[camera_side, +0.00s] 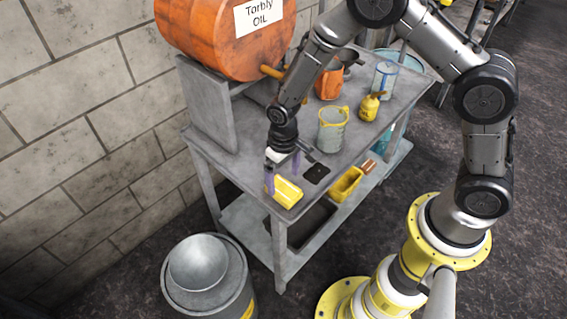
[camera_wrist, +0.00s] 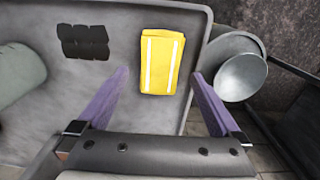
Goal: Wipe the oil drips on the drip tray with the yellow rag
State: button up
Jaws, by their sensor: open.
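The yellow rag (camera_side: 287,193) lies flat at the near corner of the grey metal surface. In the wrist view the rag (camera_wrist: 161,62) shows two pale stripes. Dark oil drips (camera_side: 316,173) lie on the same grey surface, a little right of the rag; in the wrist view they are a dark patch (camera_wrist: 82,42) to its left. I cannot make out a drip tray separate from this surface (camera_wrist: 110,18). My gripper (camera_side: 282,172) is open and empty, its purple fingers just above and beside the rag. In the wrist view the rag appears between and beyond the fingertips (camera_wrist: 158,78).
A grey bucket (camera_side: 332,130), a yellow oil can (camera_side: 369,108), an orange container (camera_side: 328,85) and a blue-and-white can (camera_side: 384,79) stand farther back. An orange oil barrel (camera_side: 215,35) overhangs the left. A metal drum (camera_side: 210,285) stands in front.

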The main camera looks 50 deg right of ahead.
aim_at(283, 188)
jog(key=shift+f, duration=2.15)
jog(key=c, duration=1.4)
jog(key=o, duration=1.1)
jog(key=shift+r, duration=0.25)
jog(key=shift+r, duration=0.25)
